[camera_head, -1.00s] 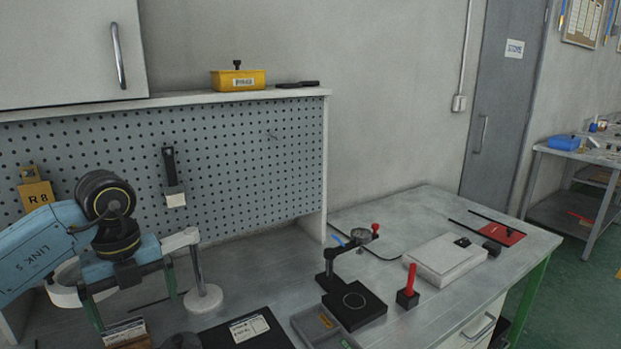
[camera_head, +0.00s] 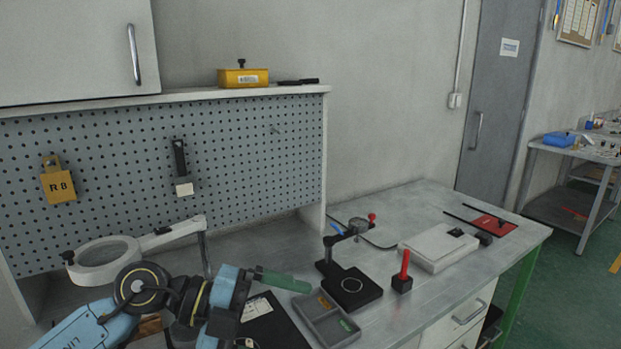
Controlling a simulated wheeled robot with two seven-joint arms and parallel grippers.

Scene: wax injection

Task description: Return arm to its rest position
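My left arm (camera_head: 137,290), blue with dark joints, comes in from the bottom left, low in front of the pegboard. My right arm and gripper are not in view.
A white ring magnifier (camera_head: 105,262) stands behind my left arm. A grey tray (camera_head: 335,322), a black-based gauge stand (camera_head: 352,287), a red-handled block (camera_head: 402,283) and a white box (camera_head: 438,248) stand to the right. A pegboard (camera_head: 110,170) rises behind.

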